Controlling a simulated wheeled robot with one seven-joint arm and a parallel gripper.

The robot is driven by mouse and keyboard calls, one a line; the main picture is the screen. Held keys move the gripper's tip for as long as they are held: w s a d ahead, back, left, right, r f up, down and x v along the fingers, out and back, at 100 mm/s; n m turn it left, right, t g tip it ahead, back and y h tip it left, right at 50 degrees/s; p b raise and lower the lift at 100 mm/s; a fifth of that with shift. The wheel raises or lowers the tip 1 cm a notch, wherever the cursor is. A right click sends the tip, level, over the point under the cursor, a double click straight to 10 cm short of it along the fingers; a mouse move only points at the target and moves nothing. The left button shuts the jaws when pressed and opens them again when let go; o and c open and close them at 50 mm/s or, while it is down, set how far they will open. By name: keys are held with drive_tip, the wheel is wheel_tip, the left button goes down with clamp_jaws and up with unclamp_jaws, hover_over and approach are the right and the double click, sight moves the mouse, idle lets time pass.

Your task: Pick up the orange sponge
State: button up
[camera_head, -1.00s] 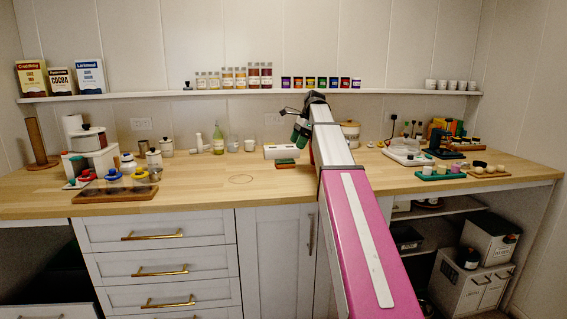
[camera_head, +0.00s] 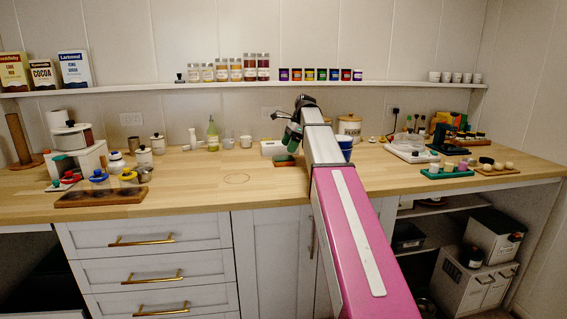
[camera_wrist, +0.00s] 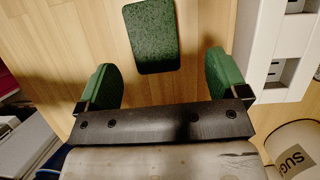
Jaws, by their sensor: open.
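The sponge (camera_head: 285,164) lies flat on the wooden counter, with a dark green top and a thin reddish-brown edge in the head view. In the wrist view only the speckled green top of the sponge (camera_wrist: 151,35) shows, with no orange visible. My gripper (camera_head: 290,138) hangs above the counter, just above and behind the sponge in the picture. In the wrist view my gripper (camera_wrist: 162,65) is open, its two green fingers apart and empty. The sponge lies between and beyond the fingertips, not touched by either.
A white slotted box (camera_wrist: 272,50) stands close to the right of the sponge in the wrist view. A canister marked "SUG" (camera_wrist: 296,158) is at the lower right. A blue cup (camera_head: 346,142) stands right of my arm. The counter left of the sponge (camera_head: 210,172) is clear.

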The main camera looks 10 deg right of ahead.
sight(284, 158)
drive_tip(key=shift+s+x, duration=0.2)
drive_tip(key=shift+x, duration=1.25)
drive_tip(key=shift+s+x, duration=0.2)
drive_tip(key=shift+x, duration=1.25)
drive_tip(key=c, duration=1)
